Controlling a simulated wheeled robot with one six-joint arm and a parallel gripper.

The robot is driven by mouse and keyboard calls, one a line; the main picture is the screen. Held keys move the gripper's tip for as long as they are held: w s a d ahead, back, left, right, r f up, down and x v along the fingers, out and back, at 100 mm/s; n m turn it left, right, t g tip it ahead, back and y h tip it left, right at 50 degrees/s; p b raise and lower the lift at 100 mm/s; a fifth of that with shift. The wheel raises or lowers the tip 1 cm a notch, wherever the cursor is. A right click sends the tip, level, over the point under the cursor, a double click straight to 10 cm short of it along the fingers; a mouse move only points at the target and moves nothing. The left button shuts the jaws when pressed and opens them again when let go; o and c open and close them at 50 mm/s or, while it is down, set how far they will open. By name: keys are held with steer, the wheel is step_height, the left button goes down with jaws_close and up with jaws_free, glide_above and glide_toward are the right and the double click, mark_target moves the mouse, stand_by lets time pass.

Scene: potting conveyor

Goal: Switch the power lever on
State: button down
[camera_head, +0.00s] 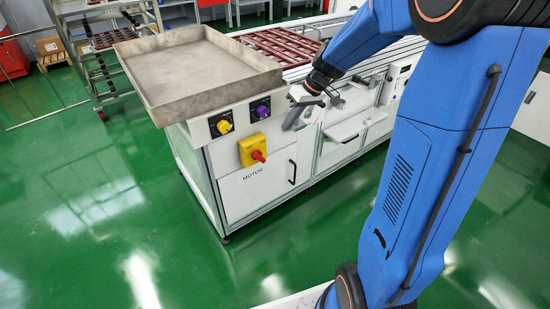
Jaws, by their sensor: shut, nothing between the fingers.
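A yellow switch box (253,150) with a red lever (258,156) is mounted on the front end panel of the conveyor cabinet. The red lever seems to point down to the right; its exact setting is too small to tell. A yellow knob (223,126) and a purple knob (261,111) sit on black plates above it. My gripper (294,118) is to the right of the purple knob and higher than the red lever, apart from the lever. Its fingers look small and partly blend with the cabinet; they are shut and hold nothing.
A large empty metal tray (200,70) sits on top of the cabinet. A cabinet door (258,188) marked MOTOR with a black handle is below the switch box. The conveyor (285,45) runs back behind my blue arm. The green floor (110,200) in front is clear.

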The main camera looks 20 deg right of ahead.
mark_target(258, 157)
steer(key=shift+d+f, duration=0.25)
steer(key=shift+f, duration=0.15)
steer(key=s+a+x, duration=0.1)
steer(key=a+x, duration=0.1)
steer(key=x, duration=1.1)
steer(key=shift+s+r, duration=0.25)
steer(key=shift+s, duration=0.05)
